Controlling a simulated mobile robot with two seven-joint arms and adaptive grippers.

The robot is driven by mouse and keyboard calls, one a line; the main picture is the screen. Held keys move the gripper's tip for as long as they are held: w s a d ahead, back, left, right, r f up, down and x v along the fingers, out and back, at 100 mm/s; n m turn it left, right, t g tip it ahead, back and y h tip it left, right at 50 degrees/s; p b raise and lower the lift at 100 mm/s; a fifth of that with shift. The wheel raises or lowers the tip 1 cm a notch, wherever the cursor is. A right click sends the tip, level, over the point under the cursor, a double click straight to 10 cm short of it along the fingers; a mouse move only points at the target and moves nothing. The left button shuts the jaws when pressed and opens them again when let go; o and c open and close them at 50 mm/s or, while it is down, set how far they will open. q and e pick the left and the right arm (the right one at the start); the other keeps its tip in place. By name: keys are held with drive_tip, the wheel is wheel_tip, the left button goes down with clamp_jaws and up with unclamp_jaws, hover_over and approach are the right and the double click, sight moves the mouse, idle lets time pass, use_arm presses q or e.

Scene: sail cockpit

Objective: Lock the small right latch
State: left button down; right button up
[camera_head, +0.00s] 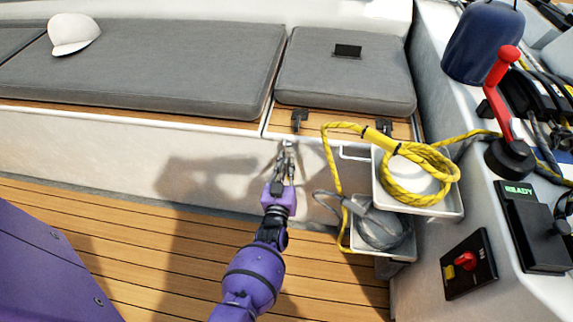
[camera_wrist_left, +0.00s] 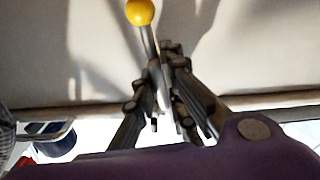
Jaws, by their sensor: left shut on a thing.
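My left gripper (camera_head: 287,148) is in front of the pale bench face, just below the left black latch (camera_head: 299,118) on the wooden front strip of the small right seat. A second black latch (camera_head: 383,125), the right one, sits farther right behind the yellow rope. In the left wrist view my left gripper (camera_wrist_left: 160,85) is shut on a grey metal stem with a yellow ball knob (camera_wrist_left: 140,12). The knob stands clear of the fingers. I cannot make out this knob in the head view, nor whether the stem belongs to a latch. My right gripper is not in view.
Yellow rope (camera_head: 408,170) hangs over a white bin (camera_head: 440,207), with a grey rope (camera_head: 383,235) below. A red-handled lever (camera_head: 503,70) and a panel with a red switch (camera_head: 465,262) are at right. The wooden floor (camera_head: 130,238) at left is clear.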

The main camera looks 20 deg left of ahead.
use_arm(q)
drive_tip(key=shift+m, duration=0.7)
drive_tip(key=c, duration=1.8)
unclamp_jaws()
drive_tip(key=shift+c, duration=0.2)
drive_tip(key=shift+s, duration=0.1)
drive_tip(key=v, duration=1.2)
drive_tip(key=shift+d, duration=0.1)
